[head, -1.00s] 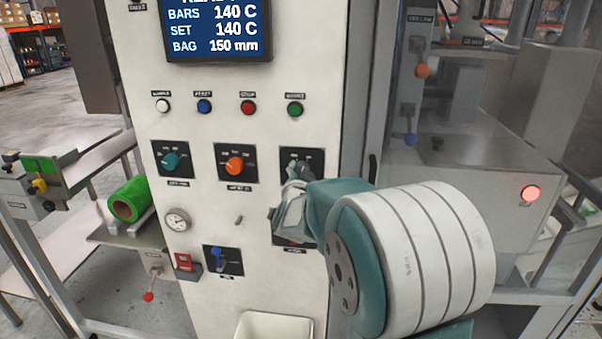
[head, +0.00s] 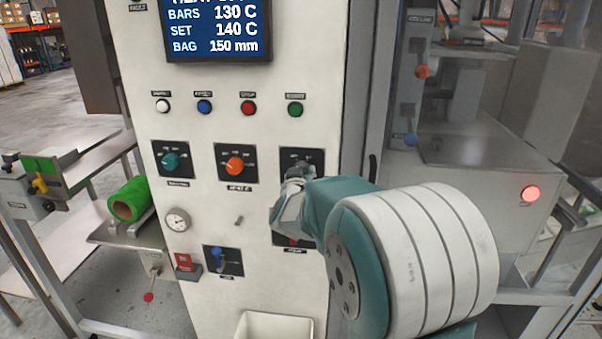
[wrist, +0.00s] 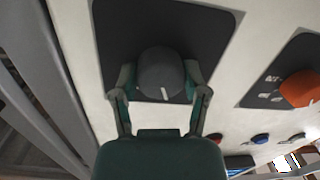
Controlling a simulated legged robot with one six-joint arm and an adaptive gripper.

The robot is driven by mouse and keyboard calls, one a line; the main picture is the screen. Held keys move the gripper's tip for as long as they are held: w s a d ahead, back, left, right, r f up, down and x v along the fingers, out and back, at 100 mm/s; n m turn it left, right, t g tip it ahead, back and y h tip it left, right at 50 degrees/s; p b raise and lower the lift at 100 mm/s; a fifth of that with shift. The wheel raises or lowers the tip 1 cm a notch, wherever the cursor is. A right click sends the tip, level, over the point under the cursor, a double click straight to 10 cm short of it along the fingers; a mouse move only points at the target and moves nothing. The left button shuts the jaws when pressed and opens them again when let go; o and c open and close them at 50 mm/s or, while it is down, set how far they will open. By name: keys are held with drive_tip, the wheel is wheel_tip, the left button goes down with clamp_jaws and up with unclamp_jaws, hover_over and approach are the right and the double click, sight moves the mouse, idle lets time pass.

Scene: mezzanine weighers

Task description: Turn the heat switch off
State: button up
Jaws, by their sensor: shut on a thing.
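The heat switch is a dark grey round knob (wrist: 160,72) on a black plate (head: 316,158), at the right of the row of dials on the white cabinet. My gripper (head: 296,178) is at this knob in the head view and covers most of it. In the wrist view my gripper (wrist: 159,78) is shut on the knob, one finger on each side. The knob's white mark points down in that picture. The display (head: 217,30) reads BARS 130 C, SET 140 C, BAG 150 mm; its top line is cut off and seems to begin with HEAT.
An orange knob (head: 235,166) and a teal knob (head: 171,162) sit to the left. White, blue, red and green buttons (head: 248,108) run above. A blue-handled switch (head: 217,254) is lower left. A white bin (head: 274,326) stands below, and a grey frame post (head: 364,90) is close right.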

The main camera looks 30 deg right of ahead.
drive_tip(key=shift+f+n, duration=0.35)
drive_tip(key=shift+n, duration=0.25)
drive_tip(key=o, duration=1.1)
drive_tip(key=shift+o, duration=0.2)
drive_tip(key=shift+r, duration=0.15)
drive_tip(key=shift+a+r, duration=0.1)
drive_tip(key=v, duration=1.2)
drive_tip(key=shift+w, duration=0.1)
